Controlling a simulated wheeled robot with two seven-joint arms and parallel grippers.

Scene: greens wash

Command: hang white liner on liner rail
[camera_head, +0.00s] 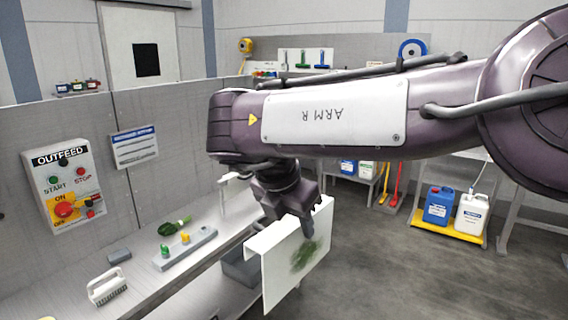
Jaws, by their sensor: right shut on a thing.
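The white liner (283,266) is a folded white sheet with a bent-over top edge and a green smudge on its face. My right gripper (305,229) is shut on its upper edge. The liner hangs tilted in front of the bench's right end, over or near the floor; I cannot tell whether it touches the bench. My right arm crosses the upper right of the view. My left gripper is not in view. I cannot pick out the liner rail for certain.
A metal bench (150,285) runs along the left wall, bearing a grey block with coloured knobs (185,249), leafy greens (174,226) and a white-handled brush (107,288). The outfeed control box (72,185) is on the wall. Blue (438,206) and white (471,213) jugs stand right. Open floor lies between.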

